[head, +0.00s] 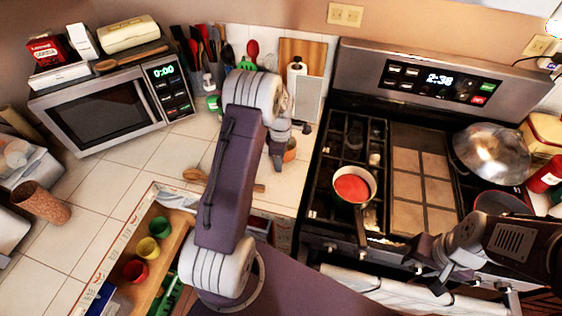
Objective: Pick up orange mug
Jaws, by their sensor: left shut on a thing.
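The orange mug (290,154) is on the tiled counter left of the stove, mostly hidden behind my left gripper. Only a small orange part of it shows. My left gripper (279,158) points down at the mug and is shut on it. Whether the mug's base touches the counter cannot be told. My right gripper (434,278) is low at the right, in front of the oven, well away from the mug. Its fingers are small and dark, and their opening is unclear.
A pan with red contents (352,188) and a domed metal lid (491,153) are on the stove (385,160). A wooden spoon (194,175) lies behind my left arm. Green (160,226), yellow (147,249) and red (135,271) cups stand in a tray. A microwave (105,112) is at the back left.

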